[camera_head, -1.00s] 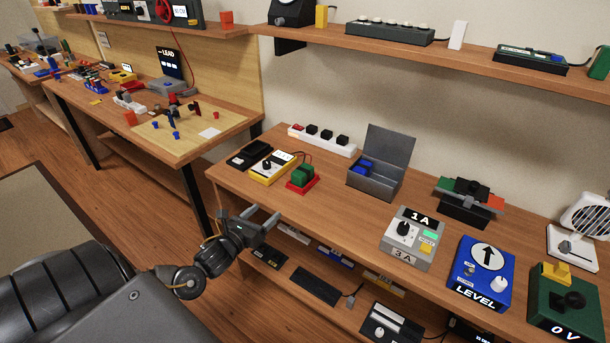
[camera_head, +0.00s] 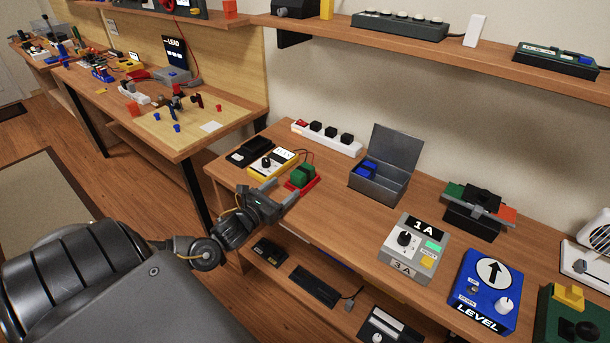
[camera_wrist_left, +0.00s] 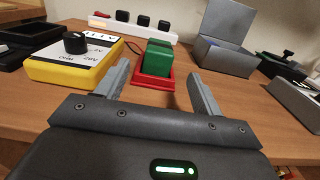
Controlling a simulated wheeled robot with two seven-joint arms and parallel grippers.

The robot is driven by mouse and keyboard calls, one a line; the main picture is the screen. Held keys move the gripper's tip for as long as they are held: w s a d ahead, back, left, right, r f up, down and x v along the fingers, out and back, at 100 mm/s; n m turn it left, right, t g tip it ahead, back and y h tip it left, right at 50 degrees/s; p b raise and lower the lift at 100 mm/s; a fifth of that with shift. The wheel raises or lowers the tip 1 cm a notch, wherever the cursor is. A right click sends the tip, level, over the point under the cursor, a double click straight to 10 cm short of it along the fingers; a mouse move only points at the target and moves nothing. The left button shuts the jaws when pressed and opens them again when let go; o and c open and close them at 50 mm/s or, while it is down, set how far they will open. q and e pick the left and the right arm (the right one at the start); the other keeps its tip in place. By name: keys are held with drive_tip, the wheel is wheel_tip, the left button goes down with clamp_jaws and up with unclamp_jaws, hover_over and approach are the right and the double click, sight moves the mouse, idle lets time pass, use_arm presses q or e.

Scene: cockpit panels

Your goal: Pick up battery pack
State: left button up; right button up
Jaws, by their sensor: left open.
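A green block, which looks like the battery pack (camera_head: 303,174), sits upright in a red tray (camera_head: 312,186) near the left end of the bench. In the left wrist view the green pack (camera_wrist_left: 158,58) stands ahead, between the lines of my two fingers, with the red tray (camera_wrist_left: 154,84) around its base. My left gripper (camera_head: 281,189) is open and empty at the bench's front edge, just short of the tray. Its spread fingers (camera_wrist_left: 160,85) touch neither pack nor tray as far as I can see. My right gripper is out of view.
A yellow multimeter (camera_head: 271,164) lies just left of the tray. A power strip (camera_head: 325,138) lies behind. An open metal box (camera_head: 379,184) holding blue pieces stands to the right. Bare bench lies between tray and box.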

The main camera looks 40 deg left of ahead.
sight(295, 176)
use_arm(q)
drive_tip(key=w, duration=0.2)
drive_tip(key=shift+w+a, duration=0.1)
drive_tip(key=shift+w, duration=0.3)
drive_tip(key=shift+w+f, duration=0.1)
drive_tip(key=shift+w, duration=0.25)
drive_tip(key=w, duration=0.3)
drive_tip(key=w+p, duration=0.1)
drive_tip(key=shift+w+r, duration=0.3)
drive_tip(key=shift+w, duration=0.25)
drive_tip(key=shift+a, duration=0.1)
drive_tip(key=c, duration=1.4)
drive_tip(key=shift+w, duration=0.1)
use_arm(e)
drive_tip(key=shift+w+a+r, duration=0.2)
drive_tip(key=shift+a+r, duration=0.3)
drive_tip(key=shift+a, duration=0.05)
use_arm(q)
drive_tip(key=shift+r, duration=0.1)
